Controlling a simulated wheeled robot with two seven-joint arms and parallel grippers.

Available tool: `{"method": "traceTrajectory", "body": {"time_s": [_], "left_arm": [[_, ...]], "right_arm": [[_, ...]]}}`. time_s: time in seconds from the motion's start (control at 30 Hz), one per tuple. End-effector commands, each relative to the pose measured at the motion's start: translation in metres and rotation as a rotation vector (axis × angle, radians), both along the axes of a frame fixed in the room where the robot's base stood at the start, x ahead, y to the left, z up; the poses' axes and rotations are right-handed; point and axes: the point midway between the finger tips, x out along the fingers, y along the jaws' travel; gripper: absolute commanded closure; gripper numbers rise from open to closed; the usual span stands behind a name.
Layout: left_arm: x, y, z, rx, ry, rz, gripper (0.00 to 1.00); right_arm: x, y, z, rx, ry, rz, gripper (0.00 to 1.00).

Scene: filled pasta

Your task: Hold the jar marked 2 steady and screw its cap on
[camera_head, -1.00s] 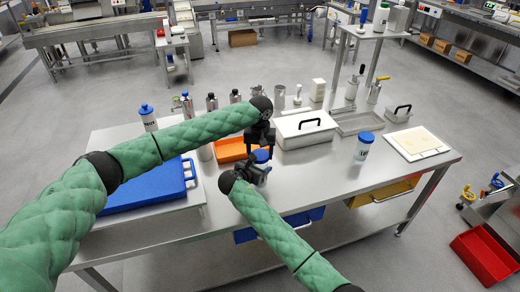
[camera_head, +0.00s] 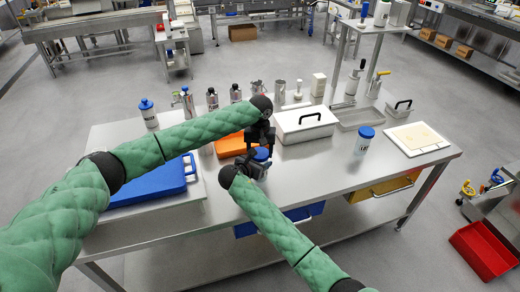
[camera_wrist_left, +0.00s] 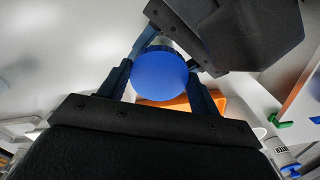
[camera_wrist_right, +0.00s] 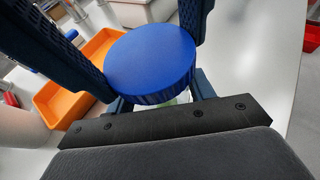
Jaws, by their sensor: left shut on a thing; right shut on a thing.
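My left gripper (camera_wrist_left: 161,85) reaches down from above, its fingers shut on the sides of the round blue cap (camera_wrist_left: 160,76). In the head view the cap (camera_head: 262,153) shows just below the left wrist. My right gripper (camera_wrist_right: 160,100) comes in from the side, lower down, and is shut on the jar (camera_wrist_right: 180,98) just under the cap. Only a small pale strip of the jar shows; its mark is hidden. The cap sits over the jar's top; whether the threads are engaged cannot be told.
An orange tray (camera_head: 229,147) lies close behind the grippers. A blue case (camera_head: 150,190) lies to the left and a lidded white box (camera_head: 305,128) behind right. Another blue-capped jar (camera_head: 363,146) stands at right, near a white board (camera_head: 416,139). Clear tabletop lies between.

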Motion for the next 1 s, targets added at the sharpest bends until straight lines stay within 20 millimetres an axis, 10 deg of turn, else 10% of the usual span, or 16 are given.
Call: {"method": "traceTrajectory", "body": {"time_s": [1.0], "left_arm": [[-0.0006,-0.0006,-0.0084,-0.001,0.001,-0.002,0.58]], "right_arm": [[0.0001,0.0,0.0002,0.0,0.0,0.0,0.88]]}}
